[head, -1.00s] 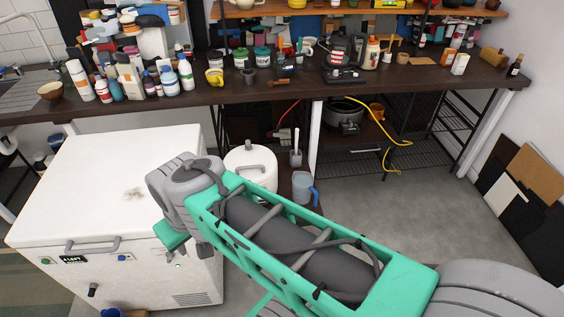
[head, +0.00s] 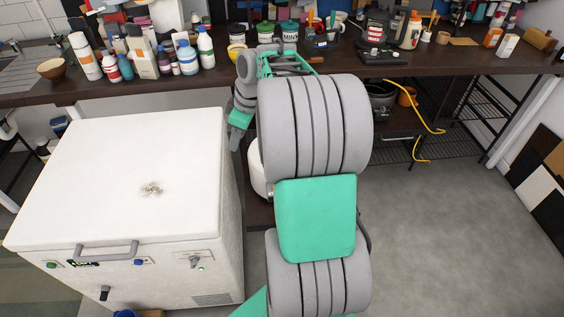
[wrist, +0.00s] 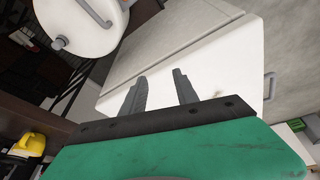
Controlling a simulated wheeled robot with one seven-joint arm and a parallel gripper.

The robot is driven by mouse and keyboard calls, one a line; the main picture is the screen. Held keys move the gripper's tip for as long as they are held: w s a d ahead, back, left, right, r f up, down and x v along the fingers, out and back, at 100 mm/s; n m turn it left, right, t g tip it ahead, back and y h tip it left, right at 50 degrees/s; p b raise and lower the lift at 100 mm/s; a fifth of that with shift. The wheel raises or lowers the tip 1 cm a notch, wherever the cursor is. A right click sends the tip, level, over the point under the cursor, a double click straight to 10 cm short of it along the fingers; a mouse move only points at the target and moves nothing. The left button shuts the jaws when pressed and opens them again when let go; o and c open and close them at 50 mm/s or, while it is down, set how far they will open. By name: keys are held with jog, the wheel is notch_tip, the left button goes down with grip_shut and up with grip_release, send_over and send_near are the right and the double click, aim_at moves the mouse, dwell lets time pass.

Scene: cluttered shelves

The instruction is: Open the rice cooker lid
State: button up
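The rice cooker is the white round pot with a grey handle. In the head view only a sliver of its white side (head: 257,170) shows between the freezer and my arm. In the wrist view its round white top (wrist: 80,22) with a grey handle bar is at the upper left, cut by the frame edge; the lid looks shut. My gripper (wrist: 159,74) is open, with two dark fingers apart and nothing between them. It is beside the cooker and not touching it. In the head view my gripper (head: 236,138) hangs at the counter's front edge, above the cooker.
A white chest freezer (head: 110,170) stands left of the cooker, close to my gripper. The dark counter (head: 225,85) above holds many bottles and jars. A black pot (head: 380,98) and a yellow cable (head: 425,128) are at right. The floor (head: 440,220) at right is clear.

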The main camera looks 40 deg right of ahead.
jog(key=s+d+f+n+t+y+b, duration=0.1)
jog(key=d+f+n+b, duration=0.1)
jog(key=d+f, duration=0.6)
jog(key=s+d+f+n+b, duration=0.15)
jog(key=d+f, duration=0.35)
jog(key=d, duration=0.7)
jog(key=shift+n, duration=0.55)
jog(key=x, duration=0.7)
jog(key=shift+w+a, duration=0.2)
jog(key=shift+w, duration=0.05)
grip_shut()
